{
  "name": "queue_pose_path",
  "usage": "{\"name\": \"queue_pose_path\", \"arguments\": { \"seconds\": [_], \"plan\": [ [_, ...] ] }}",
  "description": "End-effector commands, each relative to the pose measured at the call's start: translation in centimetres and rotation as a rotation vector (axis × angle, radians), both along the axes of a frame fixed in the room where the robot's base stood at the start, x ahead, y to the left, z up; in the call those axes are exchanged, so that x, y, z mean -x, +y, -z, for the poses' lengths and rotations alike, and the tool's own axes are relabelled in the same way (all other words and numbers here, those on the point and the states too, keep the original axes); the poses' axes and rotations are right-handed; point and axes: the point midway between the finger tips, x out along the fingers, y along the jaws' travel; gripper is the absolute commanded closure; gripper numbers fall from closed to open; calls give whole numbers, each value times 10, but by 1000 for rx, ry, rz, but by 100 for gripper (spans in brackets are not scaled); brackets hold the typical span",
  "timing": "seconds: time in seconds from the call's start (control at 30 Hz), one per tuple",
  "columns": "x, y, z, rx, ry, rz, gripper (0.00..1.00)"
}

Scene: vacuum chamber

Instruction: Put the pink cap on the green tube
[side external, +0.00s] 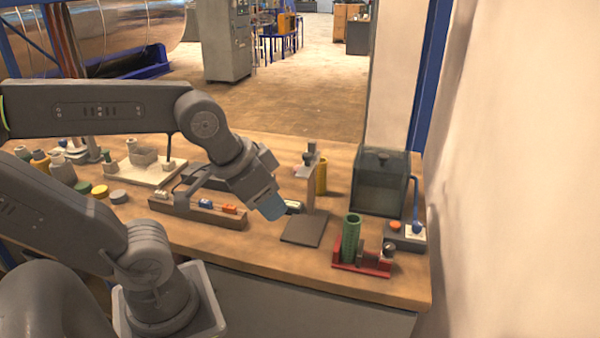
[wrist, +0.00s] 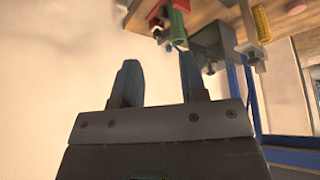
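The green tube (side external: 351,238) stands upright in a red holder (side external: 362,264) near the table's right front edge. It also shows in the wrist view (wrist: 177,28), at the top. A pink disc, which looks like the pink cap (wrist: 296,7), is at the top right edge of the wrist view on the table.
A stand with a dark base plate (side external: 303,229) is between my gripper and the green tube. A yellow tube (side external: 321,178) and a dark glass box (side external: 380,183) are behind. A rack (side external: 190,211) holds small coloured parts. Several discs (side external: 100,191) lie at the left.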

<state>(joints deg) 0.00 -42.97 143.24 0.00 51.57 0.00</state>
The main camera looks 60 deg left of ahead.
Motion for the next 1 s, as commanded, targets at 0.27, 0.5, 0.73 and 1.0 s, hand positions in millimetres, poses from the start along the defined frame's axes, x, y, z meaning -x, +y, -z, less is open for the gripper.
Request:
{"name": "queue_pose_path", "arguments": {
  "seconds": [0.27, 0.5, 0.73, 1.0],
  "plan": [
    [0, 0, 0, 0, 0, 0, 49],
    [0, 0, 0, 0, 0, 0, 26],
    [0, 0, 0, 0, 0, 0, 16],
    [-23, 11, -10, 1, 12, -66, 16]
  ]
}}
